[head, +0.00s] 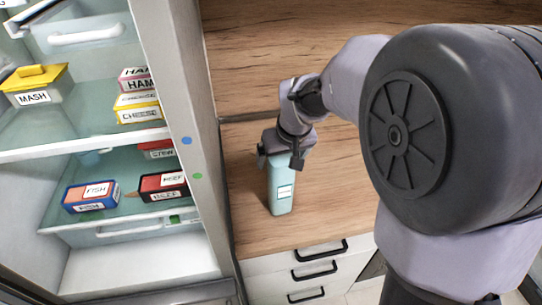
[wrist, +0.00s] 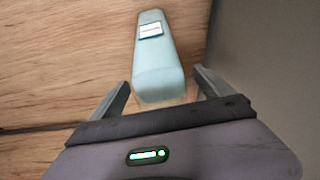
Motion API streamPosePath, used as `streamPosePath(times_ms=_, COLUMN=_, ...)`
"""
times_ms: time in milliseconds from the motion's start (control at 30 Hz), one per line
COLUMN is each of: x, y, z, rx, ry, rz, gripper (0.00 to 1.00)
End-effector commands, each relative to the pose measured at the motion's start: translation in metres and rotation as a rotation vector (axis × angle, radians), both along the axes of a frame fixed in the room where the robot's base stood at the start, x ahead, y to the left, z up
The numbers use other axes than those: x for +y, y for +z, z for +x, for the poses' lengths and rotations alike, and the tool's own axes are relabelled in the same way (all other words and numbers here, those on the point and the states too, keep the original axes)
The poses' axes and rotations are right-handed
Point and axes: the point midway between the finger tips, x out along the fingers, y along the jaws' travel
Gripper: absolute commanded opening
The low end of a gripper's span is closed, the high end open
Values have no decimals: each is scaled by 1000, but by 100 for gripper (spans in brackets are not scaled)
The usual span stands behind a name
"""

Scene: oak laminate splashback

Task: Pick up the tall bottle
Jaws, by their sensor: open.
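The tall bottle (head: 281,190) is pale teal with a small white label and stands upright on the wooden counter next to the fridge. My gripper (head: 282,158) is over its upper end in the head view, and the arm hides the top of the bottle. In the wrist view the bottle (wrist: 157,62) lies between and ahead of the two spread fingers. My gripper (wrist: 160,92) is open there, with a visible gap between the bottle and each finger.
An open fridge on the left holds boxes marked MASH (head: 35,85), CHEESE (head: 137,113), FISH (head: 91,196) and BEEF (head: 163,187). Its side wall (head: 190,130) stands close left of the bottle. The counter (head: 335,190) right of the bottle is clear. Drawers (head: 315,270) are below.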

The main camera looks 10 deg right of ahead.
Motion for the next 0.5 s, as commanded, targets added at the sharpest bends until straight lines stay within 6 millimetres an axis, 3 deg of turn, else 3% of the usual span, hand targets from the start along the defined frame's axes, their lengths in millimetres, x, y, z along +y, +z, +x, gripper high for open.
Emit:
streamPosePath(times_ms=33, x=0, y=-8, z=3, rx=1, ry=0, rz=0, gripper=91)
streamPosePath(times_ms=233, x=0, y=-7, z=3, rx=-1, ry=-1, rz=0, gripper=89)
streamPosePath(times_ms=500, x=0, y=-7, z=3, rx=-1, ry=-1, rz=0, gripper=36)
